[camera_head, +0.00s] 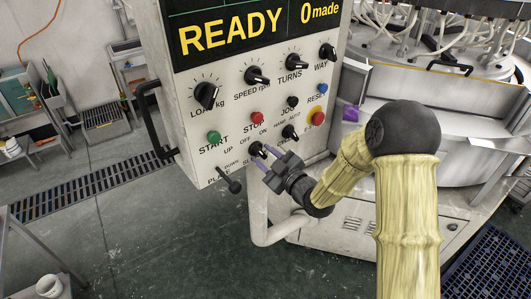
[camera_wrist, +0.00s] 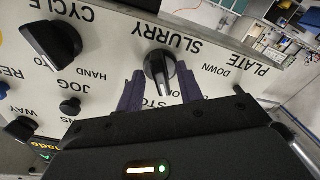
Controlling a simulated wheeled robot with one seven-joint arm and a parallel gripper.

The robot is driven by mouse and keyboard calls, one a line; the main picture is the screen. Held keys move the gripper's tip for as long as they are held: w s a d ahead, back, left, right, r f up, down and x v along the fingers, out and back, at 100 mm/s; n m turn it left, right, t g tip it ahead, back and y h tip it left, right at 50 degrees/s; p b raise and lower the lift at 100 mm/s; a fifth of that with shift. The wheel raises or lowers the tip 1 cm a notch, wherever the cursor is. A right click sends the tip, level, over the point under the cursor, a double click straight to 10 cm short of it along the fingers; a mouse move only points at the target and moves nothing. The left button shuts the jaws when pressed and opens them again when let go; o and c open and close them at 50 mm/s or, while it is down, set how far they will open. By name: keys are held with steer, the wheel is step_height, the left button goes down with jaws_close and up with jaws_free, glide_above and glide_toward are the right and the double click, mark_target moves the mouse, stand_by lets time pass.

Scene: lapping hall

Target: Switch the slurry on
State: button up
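The SLURRY switch is a black rotary knob (camera_wrist: 160,70) with a white line, on the pale control panel; the wrist view shows the panel upside down. The line runs down that picture, leaning slightly right; the knob's OFF and ON marks are hidden there by my gripper. My gripper (camera_wrist: 160,92) is open, its two dark purple fingers on either side of the knob with gaps showing. In the head view my gripper (camera_head: 264,155) is at the panel's lower edge, partly covering the SLURRY knob (camera_head: 256,149) and its label; OFF and ON show above.
Nearby are the CYCLE knob (camera_head: 290,132), red STOP button (camera_head: 256,118), green START button (camera_head: 214,136), red emergency button (camera_head: 316,117) and PLATE lever (camera_head: 232,184). A pale bent pipe (camera_head: 262,232) is below my gripper.

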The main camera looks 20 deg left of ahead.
steer(key=shift+w+a, duration=0.1)
steer(key=shift+w, duration=0.05)
steer(key=shift+s, duration=0.2)
jaws_close()
steer(key=shift+f, duration=0.1)
